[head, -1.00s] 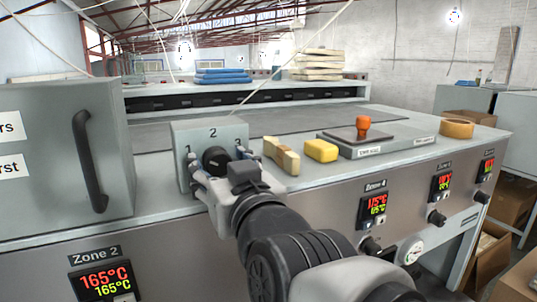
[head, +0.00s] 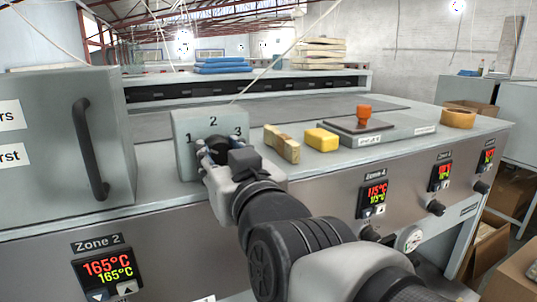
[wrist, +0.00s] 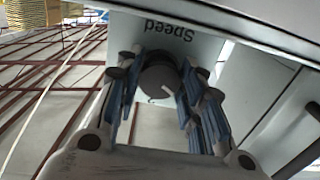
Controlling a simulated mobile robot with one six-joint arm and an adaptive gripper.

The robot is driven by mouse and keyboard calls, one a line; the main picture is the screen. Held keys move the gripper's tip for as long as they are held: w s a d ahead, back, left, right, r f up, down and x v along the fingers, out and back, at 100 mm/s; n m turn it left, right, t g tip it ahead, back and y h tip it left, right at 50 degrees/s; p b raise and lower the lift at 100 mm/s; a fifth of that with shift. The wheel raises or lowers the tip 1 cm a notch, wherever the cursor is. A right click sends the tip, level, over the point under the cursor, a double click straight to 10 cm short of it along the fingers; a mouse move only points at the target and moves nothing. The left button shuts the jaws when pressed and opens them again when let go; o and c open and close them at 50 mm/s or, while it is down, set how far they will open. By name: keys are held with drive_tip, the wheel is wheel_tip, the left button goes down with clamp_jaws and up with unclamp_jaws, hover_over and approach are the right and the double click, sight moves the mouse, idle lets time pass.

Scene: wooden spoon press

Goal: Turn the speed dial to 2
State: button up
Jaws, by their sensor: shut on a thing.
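The black speed dial (wrist: 158,80) is on the front of a grey box (head: 181,124) marked 1, 2 and 3, with 2 at the top. "Speed" reads upside down in the wrist view. My gripper (head: 219,151) is at the dial and mostly hides it in the head view. In the wrist view my gripper (wrist: 160,88) has its blue-padded fingers on both sides of the dial, shut on it. A short white pointer mark shows on the dial face. I cannot tell which number it points to.
A cabinet with a black handle (head: 90,148) stands close on the left. Zone displays line the front panel below.

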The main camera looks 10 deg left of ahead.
drive_tip(key=shift+f+m+b, duration=0.1)
drive_tip(key=shift+m+b, duration=0.3)
drive_tip(key=shift+b, duration=0.05)
drive_tip(key=shift+m+b, duration=0.5)
drive_tip(key=shift+b, duration=0.15)
drive_tip(key=m+b, duration=0.2)
drive_tip(key=shift+m, duration=0.3)
drive_tip(key=m+b, duration=0.1)
drive_tip(key=m, duration=0.2)
drive_tip(key=shift+a+m+b, duration=0.1)
drive_tip(key=shift+m+b, duration=0.2)
drive_tip(key=shift+b, duration=0.05)
drive_tip(key=shift+s+m+b, duration=0.1)
drive_tip(key=shift+m+b, duration=0.35)
drive_tip(key=shift+m, duration=1.45)
drive_tip(key=shift+r, duration=0.2)
drive_tip(key=o, duration=1.1)
